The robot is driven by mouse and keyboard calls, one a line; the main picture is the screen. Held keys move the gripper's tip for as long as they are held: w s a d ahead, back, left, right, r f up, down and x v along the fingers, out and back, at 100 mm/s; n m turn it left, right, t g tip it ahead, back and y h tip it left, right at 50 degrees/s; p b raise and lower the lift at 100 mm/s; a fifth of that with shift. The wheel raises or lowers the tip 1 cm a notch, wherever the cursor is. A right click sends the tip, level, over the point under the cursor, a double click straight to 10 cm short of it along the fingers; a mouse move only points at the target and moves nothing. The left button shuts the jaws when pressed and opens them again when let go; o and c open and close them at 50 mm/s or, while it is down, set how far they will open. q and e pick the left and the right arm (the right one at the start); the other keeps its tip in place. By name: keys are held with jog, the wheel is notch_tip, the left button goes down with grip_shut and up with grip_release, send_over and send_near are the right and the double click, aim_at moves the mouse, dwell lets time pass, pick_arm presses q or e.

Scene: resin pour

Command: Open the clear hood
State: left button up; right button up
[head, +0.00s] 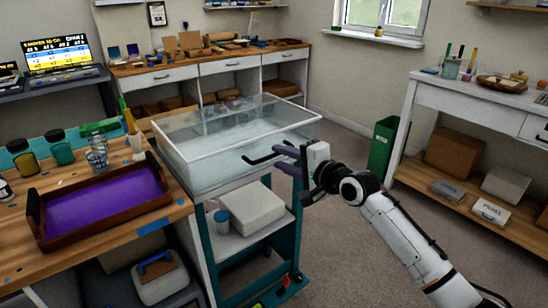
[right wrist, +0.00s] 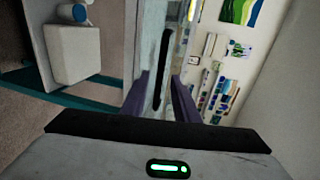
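The clear hood (head: 235,143) is a see-through box with pale edges. It sits closed on top of a teal-framed cart in the middle of the head view. A black bar handle (head: 262,158) is on its near side, and the handle also shows in the right wrist view (right wrist: 162,62). My right gripper (head: 282,158) is at the right end of the handle, its two purple fingers apart. In the right wrist view the handle lies in line with the gap between the fingers (right wrist: 160,90); I cannot tell if they touch it. My left gripper is out of view.
The cart (head: 208,255) has a shelf with a white box (head: 251,208) and a blue cup (head: 222,220). A wooden bench at left bears a tray of purple (head: 34,222) and several jars. A white table (head: 410,115) stands at right. Carpet floor is free between.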

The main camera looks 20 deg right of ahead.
aim_at(274, 155)
jog(key=shift+x, duration=1.95)
jog(key=shift+c, duration=0.4)
grip_shut()
